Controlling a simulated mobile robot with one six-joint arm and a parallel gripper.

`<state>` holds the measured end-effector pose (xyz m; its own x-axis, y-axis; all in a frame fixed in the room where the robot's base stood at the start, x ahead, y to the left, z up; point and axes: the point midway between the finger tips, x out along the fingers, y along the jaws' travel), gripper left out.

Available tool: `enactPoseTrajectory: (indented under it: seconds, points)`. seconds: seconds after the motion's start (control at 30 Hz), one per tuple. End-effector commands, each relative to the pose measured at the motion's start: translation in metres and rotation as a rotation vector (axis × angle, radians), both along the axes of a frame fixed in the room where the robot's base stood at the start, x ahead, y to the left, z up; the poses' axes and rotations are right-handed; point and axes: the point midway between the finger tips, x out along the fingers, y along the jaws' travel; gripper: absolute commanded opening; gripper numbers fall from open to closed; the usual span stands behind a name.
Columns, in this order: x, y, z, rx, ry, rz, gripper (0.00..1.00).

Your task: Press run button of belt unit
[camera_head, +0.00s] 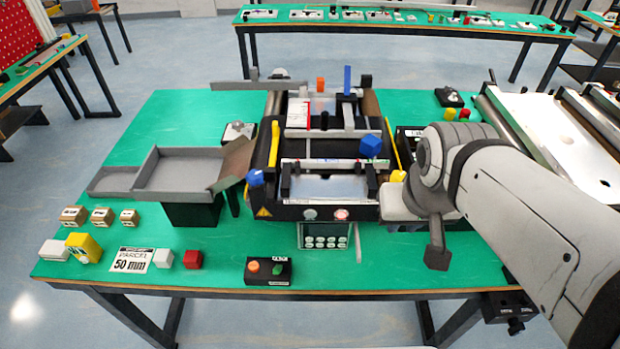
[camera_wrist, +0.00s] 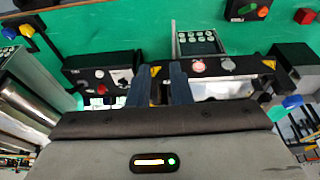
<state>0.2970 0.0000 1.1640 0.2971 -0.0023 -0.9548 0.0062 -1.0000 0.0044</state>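The belt unit stands mid-table with a dark front panel (camera_head: 280,212). On that panel are a pale greenish-white button (camera_head: 310,214) and a reddish button (camera_head: 342,214). In the wrist view the panel appears turned round, with the reddish button (camera_wrist: 198,66) left of the pale button (camera_wrist: 227,64). My gripper (camera_wrist: 160,66) is empty, its two fingers parted by a narrow gap. The fingers are beside the panel's end with a yellow mark, near the reddish button, apparently above it.
A keypad (camera_head: 325,240) hangs below the panel. A separate black box (camera_head: 267,270) with orange and green buttons lies at the table's front. A grey tray (camera_head: 175,172) stands left. A black control box (camera_wrist: 100,75) and a roller conveyor (camera_head: 520,120) lie to the right in the head view.

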Motion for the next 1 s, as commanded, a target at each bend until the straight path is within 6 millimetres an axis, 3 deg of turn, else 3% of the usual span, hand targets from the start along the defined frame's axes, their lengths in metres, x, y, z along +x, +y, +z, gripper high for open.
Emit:
enactPoseTrajectory:
  seconds: [0.2, 1.0]
  points:
    - [0.0, 0.0, 0.0, 0.0, 0.0, 0.0, 0.0]
    - [0.0, 0.0, 0.0, 0.0, 0.0, 0.0, 0.0]
